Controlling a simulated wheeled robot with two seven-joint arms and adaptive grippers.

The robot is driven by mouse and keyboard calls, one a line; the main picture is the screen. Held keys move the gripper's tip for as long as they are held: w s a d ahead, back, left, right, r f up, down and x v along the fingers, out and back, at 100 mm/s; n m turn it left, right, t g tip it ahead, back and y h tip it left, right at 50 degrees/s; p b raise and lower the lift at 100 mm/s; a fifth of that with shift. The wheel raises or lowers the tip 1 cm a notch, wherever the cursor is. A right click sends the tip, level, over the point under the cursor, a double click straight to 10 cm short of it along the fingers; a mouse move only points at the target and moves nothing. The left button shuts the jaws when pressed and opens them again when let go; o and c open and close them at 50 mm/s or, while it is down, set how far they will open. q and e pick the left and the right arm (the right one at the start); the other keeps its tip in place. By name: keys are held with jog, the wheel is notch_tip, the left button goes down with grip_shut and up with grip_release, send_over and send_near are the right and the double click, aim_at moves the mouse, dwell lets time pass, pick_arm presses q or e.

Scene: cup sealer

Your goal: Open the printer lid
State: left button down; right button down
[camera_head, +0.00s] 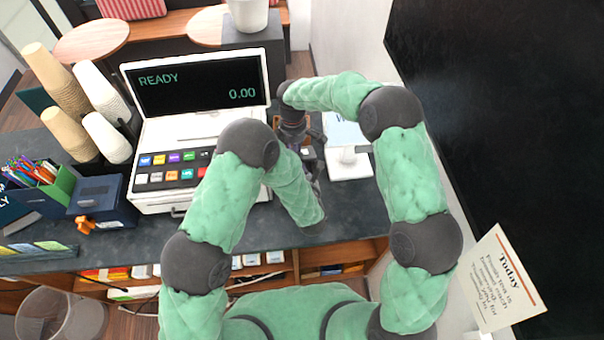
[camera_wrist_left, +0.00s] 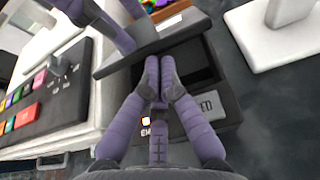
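The printer (camera_wrist_left: 227,106) is a dark box between the register and a white stand in the left wrist view. Its dark lid panel (camera_wrist_left: 120,62) is raised and tilted, with a black opening beneath it. My left gripper (camera_wrist_left: 160,66) has its purple fingertips together, at the lid's near edge and over the opening; I see nothing between them. Whether they touch the lid is unclear. Purple fingers of my right gripper (camera_wrist_left: 122,28) are by the lid's far left side; their grip is unclear. In the head view my arms hide most of the printer.
The register (camera_head: 190,120) with a READY screen stands directly left of the printer. A white stand (camera_head: 348,165) is close on its right. Cup stacks (camera_head: 98,95), a pen holder (camera_head: 45,190) and a dark blue box (camera_head: 100,203) are farther left. The counter's front strip is partly clear.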

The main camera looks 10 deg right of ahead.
pick_arm(q)
jog(key=shift+w+r, duration=0.15)
jog(key=shift+r, duration=0.05)
pick_arm(e)
jog(key=shift+w+d+f, duration=0.1)
jog(key=shift+w, duration=0.35)
jog(key=c, duration=1.2)
grip_release()
jog(key=shift+w+f, duration=0.1)
jog(key=shift+w, duration=0.05)
pick_arm(q)
jog(key=shift+w, duration=0.2)
pick_arm(e)
jog(key=shift+s+r, duration=0.2)
